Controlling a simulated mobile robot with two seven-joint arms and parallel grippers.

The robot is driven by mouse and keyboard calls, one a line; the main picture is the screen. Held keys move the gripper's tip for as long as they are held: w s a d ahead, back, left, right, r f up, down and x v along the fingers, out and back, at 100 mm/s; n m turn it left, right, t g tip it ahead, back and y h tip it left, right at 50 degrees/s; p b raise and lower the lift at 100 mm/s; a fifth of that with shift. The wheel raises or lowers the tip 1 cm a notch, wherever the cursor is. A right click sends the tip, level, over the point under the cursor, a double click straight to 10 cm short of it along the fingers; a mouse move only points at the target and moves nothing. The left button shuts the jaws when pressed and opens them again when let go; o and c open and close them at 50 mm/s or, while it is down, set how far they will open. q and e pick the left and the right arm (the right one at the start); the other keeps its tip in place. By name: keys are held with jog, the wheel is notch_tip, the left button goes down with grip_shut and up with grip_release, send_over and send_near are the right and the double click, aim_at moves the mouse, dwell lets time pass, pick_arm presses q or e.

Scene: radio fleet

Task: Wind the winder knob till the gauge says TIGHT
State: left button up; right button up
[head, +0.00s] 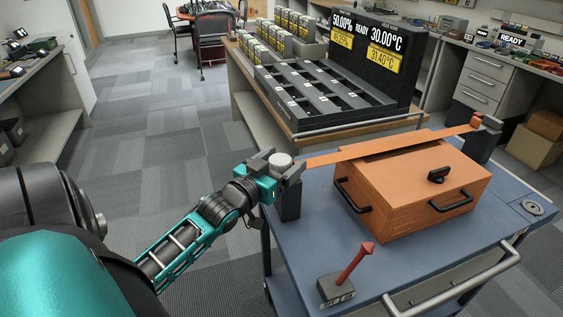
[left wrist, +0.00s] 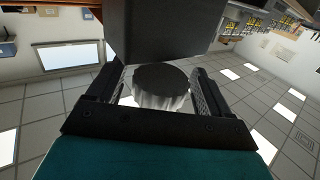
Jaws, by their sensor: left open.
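The winder knob (head: 281,160) is a pale round cap on top of a dark post (head: 289,207) at the cart's left edge. An orange strap (head: 385,145) runs from there across an orange case (head: 415,190) to a far post (head: 481,140). My left gripper (head: 279,167) is at the knob, with its open jaws on either side of it. In the left wrist view the knob (left wrist: 160,88) sits between the two fingers, with gaps beside it. I cannot make out a gauge reading TIGHT. My right gripper is out of view.
A small dark block (head: 336,290) with a tilted red lever stands at the cart's front. A metal handrail (head: 455,288) lines the cart's near right edge. Behind is a table with a black slotted rack (head: 325,90) and a lit display (head: 365,45).

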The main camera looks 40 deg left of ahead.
pick_arm(q)
jog(key=c, duration=1)
jog(key=shift+o, duration=0.2)
jog(key=shift+m+h, duration=0.3)
jog(key=shift+h, duration=0.1)
